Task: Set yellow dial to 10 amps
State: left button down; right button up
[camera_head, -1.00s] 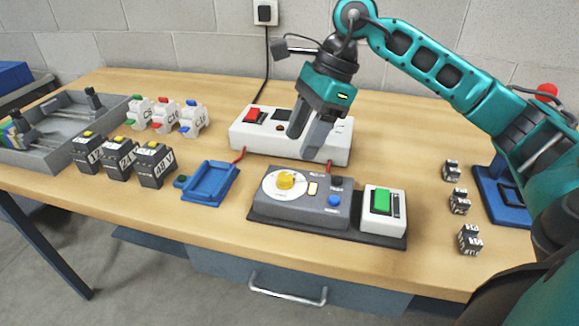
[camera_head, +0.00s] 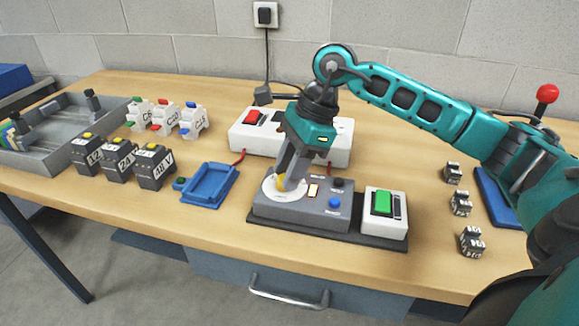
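The yellow dial (camera_head: 280,184) sits on a white round scale plate (camera_head: 270,190) at the left of a grey control box (camera_head: 290,207). My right gripper (camera_head: 288,182) points down at the dial, with its fingertips at the knob. The fingers hide most of the knob and part of the scale, so its setting cannot be read. I cannot tell whether the fingers are closed on the knob or only beside it. My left gripper is not in view.
A lit switch (camera_head: 313,190), a blue button (camera_head: 334,203) and a black knob (camera_head: 337,183) are right of the dial. A green-switch box (camera_head: 399,223) stands beside them. A white power unit (camera_head: 335,148) is behind. A blue tray (camera_head: 210,185) lies left.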

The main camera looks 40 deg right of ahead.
grip_shut()
jog(key=shift+s+f+m+t+b, duration=0.1)
jog(key=shift+m+t+b, duration=0.35)
jog(key=shift+m, duration=0.85)
pick_arm(q)
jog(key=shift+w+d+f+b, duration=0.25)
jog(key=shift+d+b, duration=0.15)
jog(key=shift+b, duration=0.05)
pick_arm(e)
jog(key=shift+m+t, duration=0.35)
jog(key=shift+m, duration=0.55)
jog(key=shift+o, duration=2)
grip_release()
jog(key=shift+h, duration=0.3)
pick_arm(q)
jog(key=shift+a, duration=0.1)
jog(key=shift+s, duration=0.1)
